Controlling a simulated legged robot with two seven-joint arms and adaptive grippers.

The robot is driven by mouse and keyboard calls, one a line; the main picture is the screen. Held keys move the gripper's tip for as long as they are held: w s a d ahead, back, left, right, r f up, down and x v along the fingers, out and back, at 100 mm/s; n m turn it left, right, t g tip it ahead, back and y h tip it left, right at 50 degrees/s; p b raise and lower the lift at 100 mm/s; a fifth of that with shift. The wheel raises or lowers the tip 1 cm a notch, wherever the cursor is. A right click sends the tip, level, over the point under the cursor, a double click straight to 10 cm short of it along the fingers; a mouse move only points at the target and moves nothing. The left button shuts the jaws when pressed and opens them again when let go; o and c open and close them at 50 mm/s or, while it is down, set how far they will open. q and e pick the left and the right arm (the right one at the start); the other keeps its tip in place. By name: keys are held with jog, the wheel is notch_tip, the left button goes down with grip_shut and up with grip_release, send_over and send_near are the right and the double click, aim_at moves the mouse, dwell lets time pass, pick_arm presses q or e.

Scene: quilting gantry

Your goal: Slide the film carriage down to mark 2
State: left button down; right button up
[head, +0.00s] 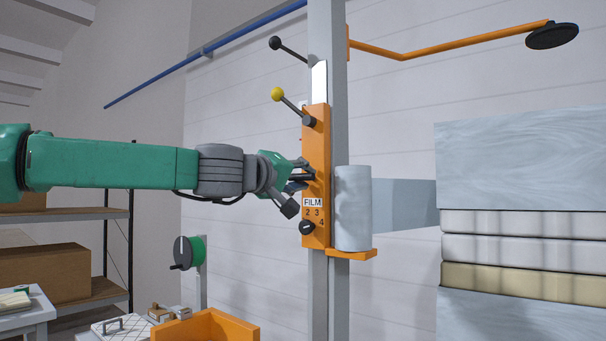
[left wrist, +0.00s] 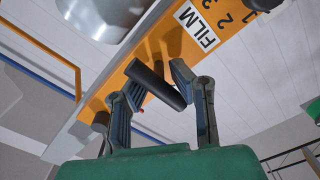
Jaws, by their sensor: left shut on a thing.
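The film carriage (head: 315,130) is an upright orange plate on a grey vertical post (head: 330,290). My left gripper (head: 296,180) reaches the carriage's left side above the label. In the left wrist view, its fingers (left wrist: 158,88) are shut on a dark cylindrical handle (left wrist: 146,75) in front of the orange plate. My right gripper is not in view.
A yellow-knobbed lever (head: 278,94) and a black-knobbed lever (head: 275,43) stick out left above my gripper. A layered stack (head: 520,160) fills the right side. Shelves stand at left.

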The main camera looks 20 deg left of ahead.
pick_arm(q)
notch_tip(320, 180, down, 8)
jog(key=b, duration=0.4)
jog(key=shift+r+b, duration=0.2)
jog(key=shift+b, duration=0.2)
jog(key=shift+r, duration=0.1)
jog(key=c, duration=1.2)
grip_release()
jog(key=shift+s+a, duration=0.1)
jog(key=shift+s, duration=0.05)
send_near(312, 212)
jog(key=v, duration=0.5)
jog(key=shift+a, duration=0.1)
